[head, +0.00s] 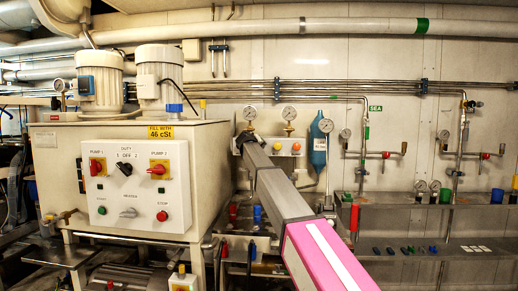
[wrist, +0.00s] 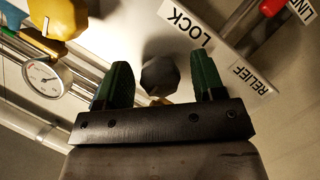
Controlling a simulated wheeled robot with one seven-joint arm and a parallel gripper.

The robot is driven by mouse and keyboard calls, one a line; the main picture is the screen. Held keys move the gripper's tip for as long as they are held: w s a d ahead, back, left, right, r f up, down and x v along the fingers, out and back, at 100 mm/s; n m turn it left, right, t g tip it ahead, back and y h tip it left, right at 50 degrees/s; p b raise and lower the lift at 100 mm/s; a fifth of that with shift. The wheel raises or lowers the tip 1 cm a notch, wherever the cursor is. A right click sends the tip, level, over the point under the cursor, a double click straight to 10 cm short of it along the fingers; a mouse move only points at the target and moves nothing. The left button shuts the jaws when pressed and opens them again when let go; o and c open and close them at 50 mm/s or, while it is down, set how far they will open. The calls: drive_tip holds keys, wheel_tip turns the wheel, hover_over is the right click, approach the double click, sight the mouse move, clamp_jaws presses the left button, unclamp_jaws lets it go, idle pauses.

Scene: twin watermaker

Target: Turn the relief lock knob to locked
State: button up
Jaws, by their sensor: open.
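In the wrist view the relief lock knob (wrist: 160,75) is a dark grey, faceted knob on a pale panel. A LOCK label (wrist: 185,18) and a RELIEF label (wrist: 252,77) lie beside it. My gripper (wrist: 163,80) is open, its two green-padded fingers standing to the left and right of the knob with gaps on both sides. I cannot tell how far the fingertips reach along the knob, nor which setting it points to. In the head view my arm runs to the panel below the two gauges and hides the knob and gripper.
A yellow part (wrist: 58,18) and a round gauge (wrist: 46,80) are close on the left in the wrist view. A red-tipped part (wrist: 272,6) is at the upper right. In the head view, a pump cabinet (head: 60,165) stands left of my arm and a blue cylinder (head: 318,145) right.

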drive_tip(key=v, duration=1)
drive_tip(key=shift+s, duration=0.1)
